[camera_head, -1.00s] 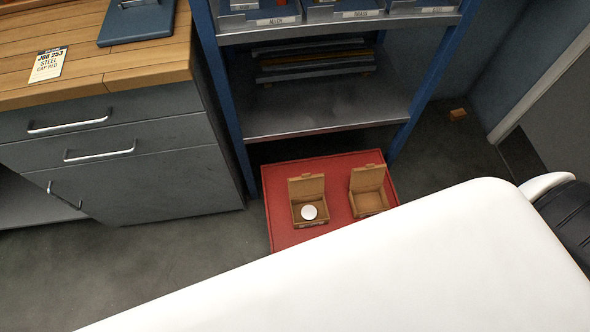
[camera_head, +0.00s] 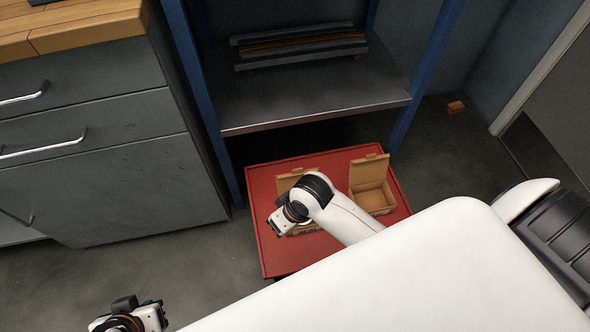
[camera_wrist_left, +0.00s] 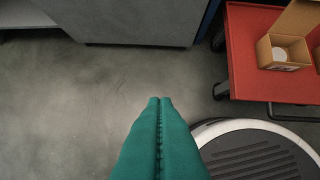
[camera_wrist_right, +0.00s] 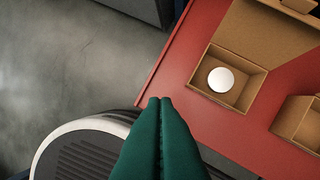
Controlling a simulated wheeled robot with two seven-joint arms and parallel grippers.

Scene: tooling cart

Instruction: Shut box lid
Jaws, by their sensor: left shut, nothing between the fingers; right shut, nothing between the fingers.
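Two small cardboard boxes stand on a red cart top (camera_head: 265,235), both with lids up. The left box (camera_head: 292,180) is mostly hidden behind my right arm in the head view. In the right wrist view this box (camera_wrist_right: 243,98) holds a white disc (camera_wrist_right: 221,80), and its lid (camera_wrist_right: 268,28) stands open. The right box (camera_head: 372,198) looks empty, its lid (camera_head: 369,172) raised. My right gripper (camera_wrist_right: 160,101) is shut and empty, beside the cart's edge and apart from the left box. My left gripper (camera_wrist_left: 160,101) is shut and empty over the floor, left of the cart.
A blue-post shelf rack (camera_head: 315,110) stands behind the cart. A grey drawer cabinet (camera_head: 100,190) with a wooden top is at the left. Grey floor (camera_head: 190,270) lies clear between my arms. My white base fills the lower right.

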